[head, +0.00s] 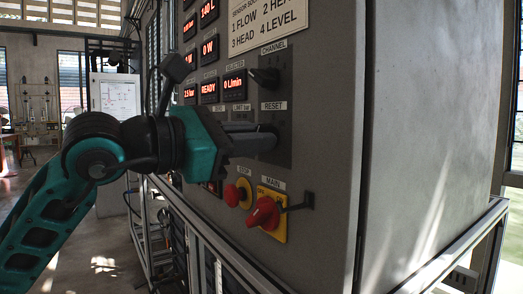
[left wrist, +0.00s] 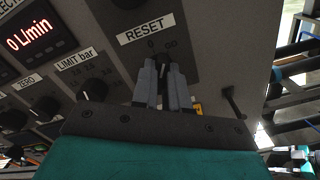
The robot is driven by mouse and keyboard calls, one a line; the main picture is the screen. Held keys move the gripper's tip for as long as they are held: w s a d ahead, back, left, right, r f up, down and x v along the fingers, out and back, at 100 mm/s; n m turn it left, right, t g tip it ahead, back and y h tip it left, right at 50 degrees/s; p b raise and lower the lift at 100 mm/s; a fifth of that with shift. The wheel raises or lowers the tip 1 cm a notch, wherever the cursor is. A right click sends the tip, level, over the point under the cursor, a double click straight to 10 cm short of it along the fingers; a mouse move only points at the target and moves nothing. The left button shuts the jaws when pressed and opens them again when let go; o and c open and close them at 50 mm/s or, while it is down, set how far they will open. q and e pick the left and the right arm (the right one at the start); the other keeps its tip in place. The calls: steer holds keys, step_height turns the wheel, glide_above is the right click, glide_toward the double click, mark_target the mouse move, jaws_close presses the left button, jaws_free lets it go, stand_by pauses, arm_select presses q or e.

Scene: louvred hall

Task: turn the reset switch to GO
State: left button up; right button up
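The reset switch (left wrist: 163,72) is a dark knob under the RESET label (left wrist: 146,28) on the grey panel. Marks for 0 and GO show just above it in the left wrist view; I cannot tell for certain which one the knob points at. My left gripper (left wrist: 163,82) has its grey fingers on either side of the knob and looks shut on it. In the head view, the left gripper (head: 262,138) reaches the panel from the left, just below the RESET label (head: 274,106), and its fingers hide most of the switch.
The channel knob (head: 264,77) sits above the switch. A red stop button (head: 233,194) and the red main switch (head: 263,212) are below. The limit knob (left wrist: 95,88) is left of the fingers. A metal frame rail (head: 245,268) runs below the cabinet.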

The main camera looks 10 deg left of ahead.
arm_select(q)
steer(key=shift+o, duration=0.7)
steer(key=o, duration=0.4)
arm_select(e)
steer(key=shift+w+a+r, duration=0.15)
steer(key=shift+r, duration=0.2)
steer(key=shift+f, duration=0.1)
arm_select(q)
steer(key=b+v, duration=0.3)
steer(key=v, duration=0.4)
arm_select(e)
step_height(320, 180, down, 3)
steer(key=shift+f, duration=0.15)
